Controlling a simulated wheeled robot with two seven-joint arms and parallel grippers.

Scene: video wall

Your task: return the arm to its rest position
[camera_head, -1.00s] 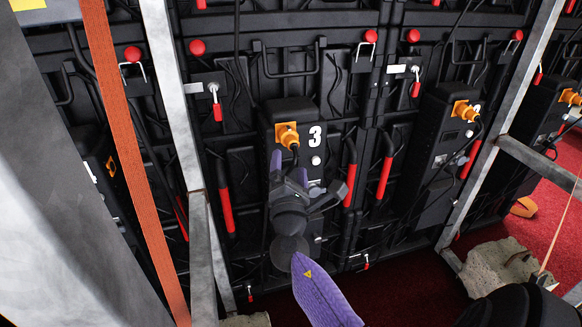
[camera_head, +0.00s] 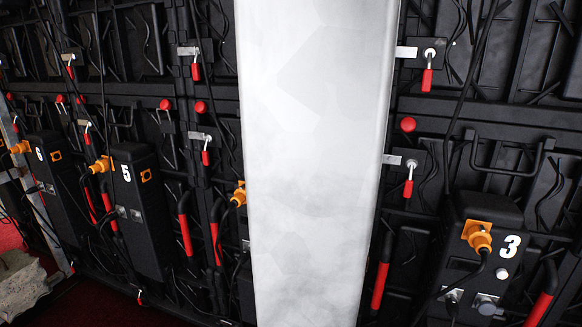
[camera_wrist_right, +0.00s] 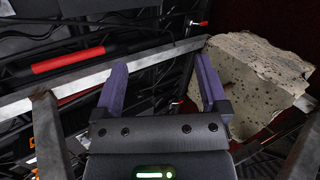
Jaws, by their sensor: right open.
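My right gripper (camera_wrist_right: 162,82) shows in the right wrist view with its two purple fingers spread apart and nothing between them. A metal bar of the frame (camera_wrist_right: 75,79) runs behind its fingers. Neither gripper shows in the head view now. There, the black box marked 3 (camera_head: 484,260) stands at the lower right with an orange plug (camera_head: 478,236) in its upper part and a cable hanging from it.
A wide pale metal post (camera_head: 315,160) fills the middle of the head view and hides the panels behind it. Boxes marked 5 (camera_head: 140,220) and 6 (camera_head: 57,190) stand at left. In the wrist view, a concrete block (camera_wrist_right: 255,85) lies close right of my gripper.

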